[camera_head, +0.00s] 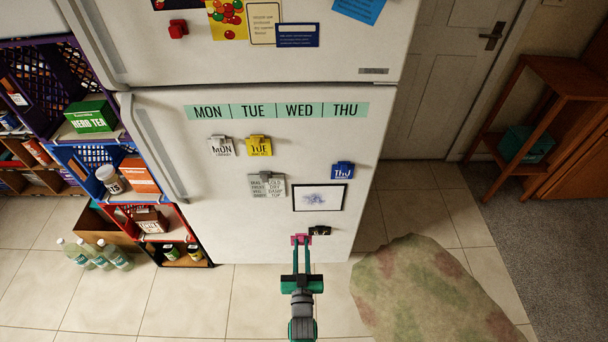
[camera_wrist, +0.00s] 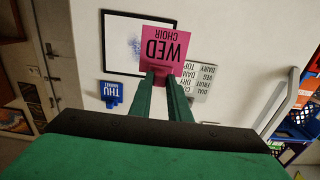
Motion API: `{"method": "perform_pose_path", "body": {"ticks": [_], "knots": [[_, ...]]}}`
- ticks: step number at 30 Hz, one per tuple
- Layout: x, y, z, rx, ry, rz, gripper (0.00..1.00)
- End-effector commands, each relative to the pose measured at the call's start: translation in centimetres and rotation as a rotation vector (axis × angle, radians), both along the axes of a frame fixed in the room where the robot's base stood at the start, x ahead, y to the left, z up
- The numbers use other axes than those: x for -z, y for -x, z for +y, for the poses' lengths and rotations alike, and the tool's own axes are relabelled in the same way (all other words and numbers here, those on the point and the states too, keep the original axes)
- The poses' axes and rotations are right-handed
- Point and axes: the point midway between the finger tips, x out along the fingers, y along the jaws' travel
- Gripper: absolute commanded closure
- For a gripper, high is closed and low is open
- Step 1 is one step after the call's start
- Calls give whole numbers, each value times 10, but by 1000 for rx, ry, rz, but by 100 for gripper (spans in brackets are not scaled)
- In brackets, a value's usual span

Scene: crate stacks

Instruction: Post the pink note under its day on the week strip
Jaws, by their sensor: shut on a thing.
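The pink note (camera_wrist: 163,42) reads "WED CHOIR" and appears upside down in the wrist view. In the head view it is a small pink shape (camera_head: 300,239) low on the fridge door. My gripper (camera_wrist: 165,78) is shut on the note's magnet end; in the head view my gripper (camera_head: 301,245) is at the lower fridge door. The green week strip (camera_head: 277,110) reads MON, TUE, WED, THU. A white MON note (camera_head: 221,148) is under MON and a yellow TUE note (camera_head: 259,146) under TUE. A blue THU note (camera_head: 342,171) sits lower, under THU.
A framed picture (camera_head: 320,197), a grey list note (camera_head: 267,187) and a black clip (camera_head: 320,230) are on the lower door. The door directly below WED is bare down to the frame. Crates (camera_head: 100,160) stand left; a patterned rug (camera_head: 430,295) lies right.

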Motion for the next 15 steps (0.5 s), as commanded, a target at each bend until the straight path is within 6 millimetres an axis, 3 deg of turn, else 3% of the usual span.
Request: {"method": "perform_pose_path", "body": {"ticks": [1, 6, 10, 15], "knots": [[-27, -15, 2, -4, 1, -11, 97], [-107, -51, 7, -10, 5, -8, 97], [-172, -66, 10, -11, 4, -7, 97], [-245, -68, 11, -6, 1, -3, 97]]}}
